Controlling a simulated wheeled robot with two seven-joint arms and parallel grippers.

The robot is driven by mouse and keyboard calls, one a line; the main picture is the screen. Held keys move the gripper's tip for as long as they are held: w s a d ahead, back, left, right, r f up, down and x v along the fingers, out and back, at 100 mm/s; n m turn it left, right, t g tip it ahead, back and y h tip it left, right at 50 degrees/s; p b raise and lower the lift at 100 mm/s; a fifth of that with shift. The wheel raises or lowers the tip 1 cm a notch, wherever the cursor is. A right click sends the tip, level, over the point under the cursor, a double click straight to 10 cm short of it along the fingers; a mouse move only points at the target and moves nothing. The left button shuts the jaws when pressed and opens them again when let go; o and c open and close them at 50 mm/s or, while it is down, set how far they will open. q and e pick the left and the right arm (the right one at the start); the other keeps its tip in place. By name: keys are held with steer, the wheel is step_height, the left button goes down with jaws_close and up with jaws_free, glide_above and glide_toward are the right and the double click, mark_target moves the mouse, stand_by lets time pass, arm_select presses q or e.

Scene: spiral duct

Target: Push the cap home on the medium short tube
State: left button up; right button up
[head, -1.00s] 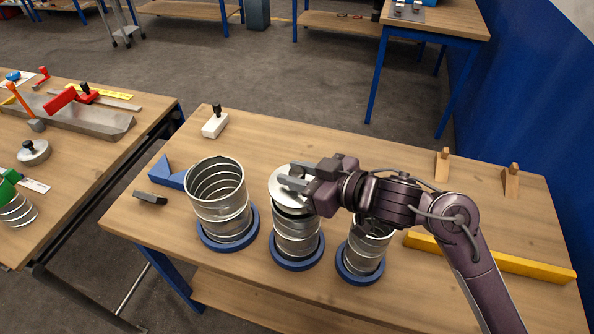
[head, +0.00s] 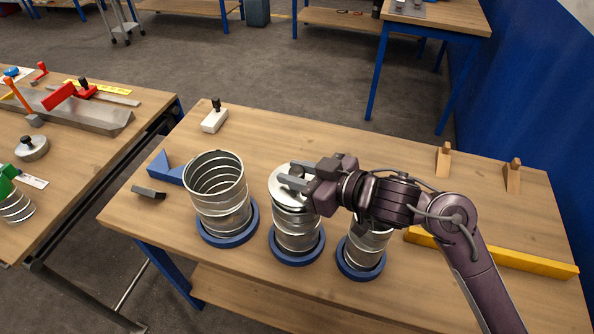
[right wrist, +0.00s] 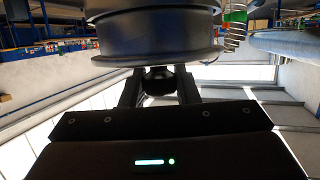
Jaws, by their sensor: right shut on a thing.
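The medium short tube (head: 297,236) is the middle of three ribbed silver spiral tubes and stands upright in a blue ring base (head: 298,257). The round silver cap (head: 283,200) sits at its top, roughly level; I cannot tell how deep it is seated. My right gripper (head: 298,178) is above the cap, shut on its knob. In the right wrist view the dark knob (right wrist: 158,80) is between the fingers, with the cap's rim (right wrist: 160,50) beyond. My left gripper is not in view.
A wider open tube (head: 220,200) stands to the left and a narrower tube (head: 365,248) to the right, partly behind my arm. A yellow bar (head: 510,259), a white block (head: 214,121) and wooden pegs (head: 443,160) are on the bench. The bench's back middle is clear.

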steer(key=shift+f+b, duration=0.7)
steer(key=shift+f, duration=0.65)
steer(key=o, duration=1.1)
steer(key=shift+o, duration=0.2)
steer(key=shift+r, duration=0.1)
steer(key=b+v, duration=0.1)
steer(key=v, duration=0.7)
steer(key=shift+a, duration=0.1)
